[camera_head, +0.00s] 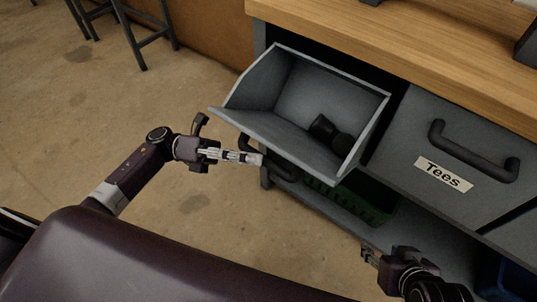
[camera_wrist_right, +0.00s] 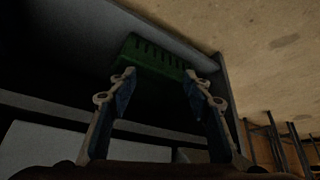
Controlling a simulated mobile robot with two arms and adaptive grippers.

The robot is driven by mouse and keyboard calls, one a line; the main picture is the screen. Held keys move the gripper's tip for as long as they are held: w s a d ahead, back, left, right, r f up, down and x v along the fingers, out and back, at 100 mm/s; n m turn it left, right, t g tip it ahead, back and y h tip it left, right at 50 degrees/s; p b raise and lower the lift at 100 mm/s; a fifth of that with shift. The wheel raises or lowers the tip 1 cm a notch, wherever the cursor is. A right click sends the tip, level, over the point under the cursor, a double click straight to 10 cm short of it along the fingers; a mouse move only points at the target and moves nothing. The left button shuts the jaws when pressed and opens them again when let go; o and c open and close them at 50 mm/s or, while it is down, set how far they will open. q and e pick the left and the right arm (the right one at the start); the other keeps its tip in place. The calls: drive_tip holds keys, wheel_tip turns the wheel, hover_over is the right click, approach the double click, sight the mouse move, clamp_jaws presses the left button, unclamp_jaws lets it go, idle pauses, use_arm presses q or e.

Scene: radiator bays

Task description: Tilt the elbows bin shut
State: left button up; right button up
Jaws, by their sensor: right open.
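A grey tilt-out bin (camera_head: 258,128) hangs open below the wooden worktop, its front leaning outward. Black pipe fittings (camera_head: 328,132) lie inside it. Its front label is hidden from the head view, so I cannot read its name. A dark handle (camera_head: 283,170) shows partly beneath the bin's front edge. My left gripper (camera_head: 258,158) is beside that handle, at the bin's front lower edge; contact and finger opening are unclear. My right gripper (camera_head: 370,255) is low at the right, below the bins; in the right wrist view (camera_wrist_right: 160,85) its fingers are apart and empty.
A closed bin labelled Tees (camera_head: 445,175) with a dark handle sits to the right. A green crate (camera_head: 355,200) stands on the lower shelf; it also shows in the wrist view (camera_wrist_right: 153,57). A blue container (camera_head: 505,277) is at lower right.

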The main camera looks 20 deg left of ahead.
sight(268, 159)
use_arm(q)
drive_tip(key=shift+x, duration=1.55)
drive_tip(key=shift+c, duration=0.6)
clamp_jaws()
